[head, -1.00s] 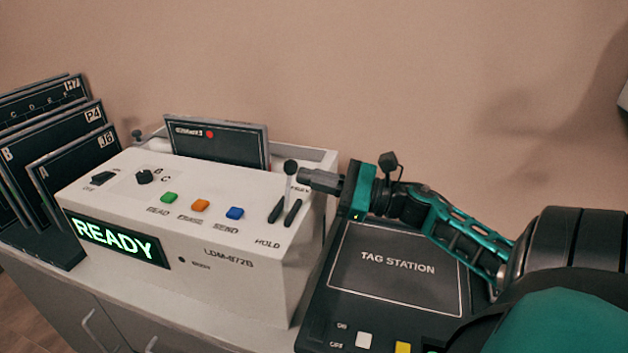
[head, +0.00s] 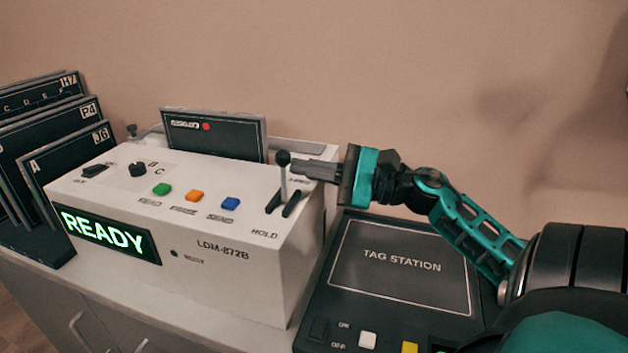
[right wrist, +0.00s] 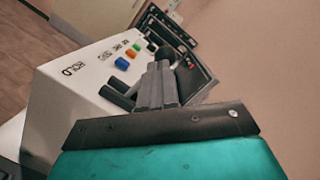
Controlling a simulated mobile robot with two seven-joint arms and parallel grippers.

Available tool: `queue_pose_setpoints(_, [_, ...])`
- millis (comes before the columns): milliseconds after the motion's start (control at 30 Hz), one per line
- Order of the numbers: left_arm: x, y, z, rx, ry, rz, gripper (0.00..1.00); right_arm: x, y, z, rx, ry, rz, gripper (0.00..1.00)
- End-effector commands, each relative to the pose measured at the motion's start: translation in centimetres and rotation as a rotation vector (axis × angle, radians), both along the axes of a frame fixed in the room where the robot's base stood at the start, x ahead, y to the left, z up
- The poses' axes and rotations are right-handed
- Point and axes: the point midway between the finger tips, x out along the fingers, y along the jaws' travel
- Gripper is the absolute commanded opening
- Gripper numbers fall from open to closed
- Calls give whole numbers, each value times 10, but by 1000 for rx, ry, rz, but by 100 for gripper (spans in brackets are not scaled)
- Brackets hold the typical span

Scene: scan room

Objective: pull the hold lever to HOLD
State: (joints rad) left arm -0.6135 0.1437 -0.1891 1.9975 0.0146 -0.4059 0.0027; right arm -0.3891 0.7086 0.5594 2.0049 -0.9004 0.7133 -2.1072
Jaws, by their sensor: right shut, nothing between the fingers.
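The hold lever (head: 283,172) is a pale stem with a black ball knob. It stands near upright from a dark slotted base on the right end of the white machine's top, behind the printed word HOLD. My right gripper (head: 297,169) is shut and empty, coming in from the right, with its fingertips right beside the lever's stem just below the knob. I cannot tell whether they touch. In the right wrist view the shut fingers (right wrist: 157,84) hide most of the lever; its dark base pieces show to their left. My left gripper is not in view.
The white machine (head: 220,280) has a lit READY display (head: 103,236), coloured buttons, a black knob and a dark plate standing in its back. A black tag station (head: 400,265) lies under my right arm. Dark plates (head: 70,150) stand in a rack at left.

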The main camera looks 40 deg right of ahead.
Motion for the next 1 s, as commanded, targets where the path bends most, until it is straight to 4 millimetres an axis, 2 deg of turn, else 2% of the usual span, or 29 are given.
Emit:
queue_pose_setpoints(33, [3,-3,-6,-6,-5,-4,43,-1,2,-5,-32,-18,1,0])
queue_pose_setpoints(300, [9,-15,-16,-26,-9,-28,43,-6,12,-4,-179,-94,2,0])
queue_pose_setpoints(533, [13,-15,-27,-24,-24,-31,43,-9,18,-3,-271,-141,0,0])
queue_pose_setpoints(733, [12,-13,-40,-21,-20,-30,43,-11,21,-2,-322,-166,1,0])
queue_pose_setpoints(1000, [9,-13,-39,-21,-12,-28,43,-12,20,0,-316,-162,-1,0])
